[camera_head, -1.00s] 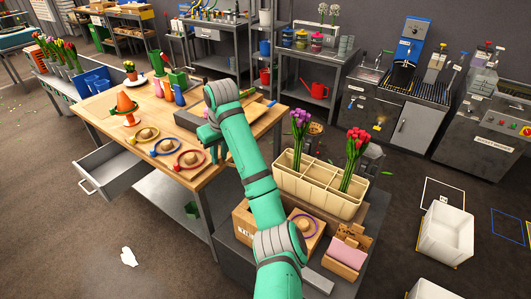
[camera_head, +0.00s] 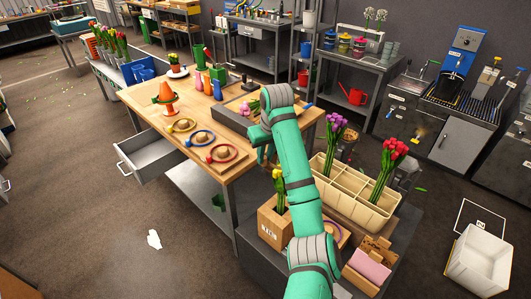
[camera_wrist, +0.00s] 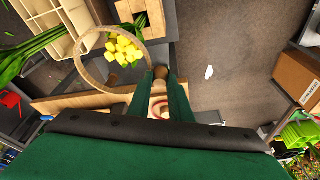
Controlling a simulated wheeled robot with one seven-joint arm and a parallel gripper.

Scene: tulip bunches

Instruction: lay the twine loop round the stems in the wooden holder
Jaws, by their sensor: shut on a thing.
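My gripper (camera_wrist: 160,82) is shut on a tan knob of the twine loop (camera_wrist: 81,68) in the wrist view. The loop hangs out to the left of the fingers. Yellow tulip heads (camera_wrist: 125,46) show inside its outline, but I cannot tell the height between them. Green leaves lead back to the wooden holder (camera_wrist: 152,8). In the head view the wooden holder (camera_head: 270,225) stands on the low grey cart with yellow tulips (camera_head: 279,183) upright in it. My gripper (camera_head: 266,155) is beyond it, by the table's right end; the loop is not clear there.
A cream divided crate (camera_head: 335,205) with purple and red tulips stands right of the holder. A box with a pink block (camera_head: 370,265) is in front. The wooden table (camera_head: 190,112) carries yellow, blue and red rings on stands. An open drawer (camera_head: 148,160) juts out left.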

